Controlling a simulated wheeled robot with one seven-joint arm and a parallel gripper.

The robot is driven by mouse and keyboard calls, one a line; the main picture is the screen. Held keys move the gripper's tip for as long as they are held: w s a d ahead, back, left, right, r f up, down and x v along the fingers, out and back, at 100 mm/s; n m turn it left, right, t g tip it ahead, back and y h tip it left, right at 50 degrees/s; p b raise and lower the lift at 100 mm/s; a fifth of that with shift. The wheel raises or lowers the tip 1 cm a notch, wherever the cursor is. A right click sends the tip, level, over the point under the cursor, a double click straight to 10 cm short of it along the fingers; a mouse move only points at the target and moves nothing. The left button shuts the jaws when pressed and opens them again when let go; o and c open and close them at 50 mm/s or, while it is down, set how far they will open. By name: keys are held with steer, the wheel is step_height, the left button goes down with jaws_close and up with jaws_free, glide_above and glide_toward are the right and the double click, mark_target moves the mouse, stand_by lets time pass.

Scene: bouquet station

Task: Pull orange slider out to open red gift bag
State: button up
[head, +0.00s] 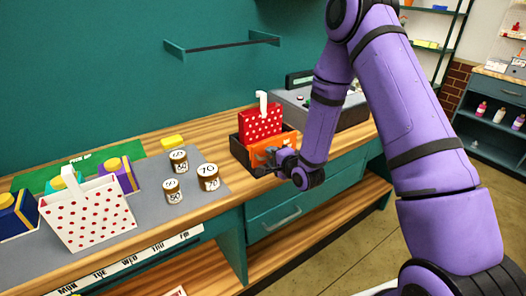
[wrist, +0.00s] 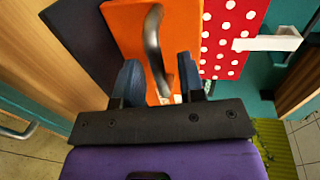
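The red gift bag (head: 260,123) with white dots and a white handle (head: 262,102) stands in a dark box (head: 240,150) on the counter. The orange slider (head: 268,151) is an upright panel at the bag's near side. In the wrist view the slider (wrist: 120,22) carries a curved dark handle (wrist: 152,38), with the red bag (wrist: 227,35) to its right. My gripper (wrist: 160,72) faces the slider, its two blue fingers apart, one on each side of the handle's lower part. I cannot tell whether either finger touches it.
A grey machine (head: 345,110) stands right of the box. A drawer with a handle (head: 282,219) is below the counter edge.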

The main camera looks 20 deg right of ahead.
steer(key=shift+w+a, duration=0.1)
steer(key=shift+w, duration=0.2)
jaws_close()
